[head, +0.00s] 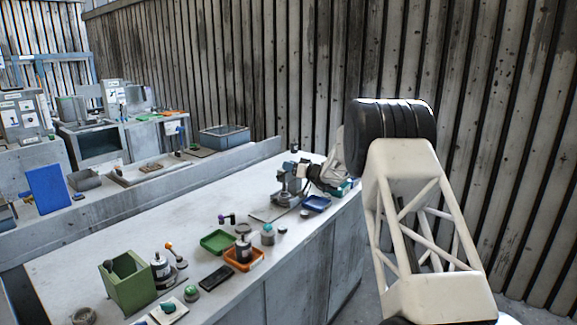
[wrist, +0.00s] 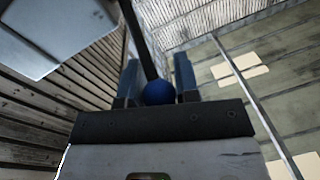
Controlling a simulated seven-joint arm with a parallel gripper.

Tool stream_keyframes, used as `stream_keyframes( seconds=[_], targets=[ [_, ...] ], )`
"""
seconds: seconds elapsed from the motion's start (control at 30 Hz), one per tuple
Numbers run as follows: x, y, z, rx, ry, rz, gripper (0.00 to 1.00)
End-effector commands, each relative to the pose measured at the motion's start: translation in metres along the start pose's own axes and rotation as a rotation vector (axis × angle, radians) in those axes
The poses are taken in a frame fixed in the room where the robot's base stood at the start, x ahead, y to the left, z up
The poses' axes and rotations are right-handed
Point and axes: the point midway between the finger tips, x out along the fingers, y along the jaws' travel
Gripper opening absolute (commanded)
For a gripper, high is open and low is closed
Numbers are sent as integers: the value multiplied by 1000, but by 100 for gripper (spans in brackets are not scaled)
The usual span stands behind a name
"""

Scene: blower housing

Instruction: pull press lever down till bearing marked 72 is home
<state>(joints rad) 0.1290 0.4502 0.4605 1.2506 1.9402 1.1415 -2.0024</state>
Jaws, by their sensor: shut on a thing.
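The press (head: 288,190) stands near the far right end of the long workbench, a small grey machine. My gripper reaches it from the right, and its fingers are too small to make out in the head view. In the wrist view my gripper (wrist: 157,75) has a blue finger on each side of the press lever's blue ball knob (wrist: 158,93). It is shut on the knob. The dark lever rod (wrist: 138,40) runs up and left from the knob. The bearing marked 72 cannot be made out, and its seating cannot be told.
A blue tray (head: 317,204) lies by the press. Nearer are a green tray (head: 217,242), an orange tray (head: 243,259), a black flat item (head: 216,276) and a green box (head: 128,285). The bench's (head: 150,222) back left surface is clear. A slatted wall (head: 250,70) rises behind.

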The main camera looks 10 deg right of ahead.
Motion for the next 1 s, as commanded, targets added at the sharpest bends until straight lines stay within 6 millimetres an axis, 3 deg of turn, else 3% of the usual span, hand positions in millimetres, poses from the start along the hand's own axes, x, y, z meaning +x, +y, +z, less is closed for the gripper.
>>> stream_keyframes(
  seconds=[0.6,0.63,0.77,1.0],
  targets=[
    [-5,1,5,1,-3,1,0],
    [-5,1,5,1,-3,1,32],
    [-5,1,4,1,-3,1,52],
    [-4,1,4,1,-2,0,54]
  ],
)
